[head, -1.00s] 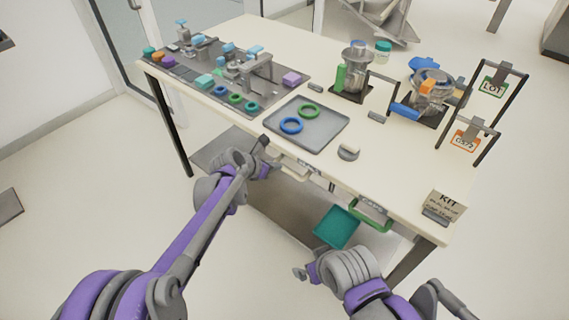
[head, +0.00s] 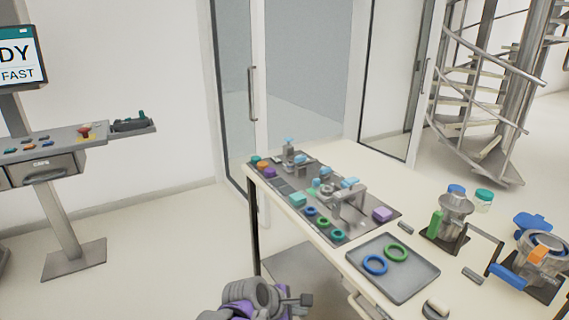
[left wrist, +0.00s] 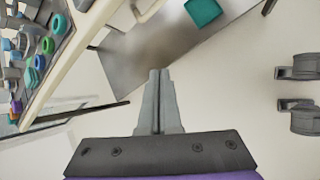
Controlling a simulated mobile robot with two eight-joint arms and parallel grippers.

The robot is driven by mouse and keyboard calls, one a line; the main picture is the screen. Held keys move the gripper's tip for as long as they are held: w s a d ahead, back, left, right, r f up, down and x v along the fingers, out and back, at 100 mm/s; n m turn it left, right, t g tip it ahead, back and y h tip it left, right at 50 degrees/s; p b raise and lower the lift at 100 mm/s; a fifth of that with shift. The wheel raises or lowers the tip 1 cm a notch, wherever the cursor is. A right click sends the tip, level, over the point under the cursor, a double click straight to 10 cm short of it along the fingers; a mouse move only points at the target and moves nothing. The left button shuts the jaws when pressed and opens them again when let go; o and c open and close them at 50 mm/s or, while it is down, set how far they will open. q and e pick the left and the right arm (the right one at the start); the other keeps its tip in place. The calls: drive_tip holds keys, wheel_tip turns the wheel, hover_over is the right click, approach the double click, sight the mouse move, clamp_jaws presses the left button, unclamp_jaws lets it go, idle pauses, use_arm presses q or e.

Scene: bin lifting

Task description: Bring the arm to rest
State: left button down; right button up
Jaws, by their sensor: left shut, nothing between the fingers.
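My left gripper (head: 303,299) shows at the bottom of the head view, low in front of the worktable (head: 330,250) and near its front edge. In the left wrist view its two fingers (left wrist: 158,80) are pressed together with nothing between them. They point past the table's front edge toward the metal lower shelf (left wrist: 190,45) and touch nothing that I can see. My right gripper is not in the head view.
A grey tray (head: 420,282) with a blue ring (head: 375,265) and a green ring (head: 396,253) lies on the table. A control stand (head: 62,215) is at the left. The floor between stand and table is clear. A teal bin (left wrist: 203,11) shows in the wrist view.

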use_arm(q)
drive_tip(key=s+a+r+m+y+p, duration=0.2)
drive_tip(key=s+a+m+y+p, duration=0.4)
drive_tip(key=s+a+m, duration=1.1)
drive_tip(key=s+a, duration=0.5)
drive_tip(key=shift+s+r, duration=0.2)
drive_tip(key=shift+r, duration=0.2)
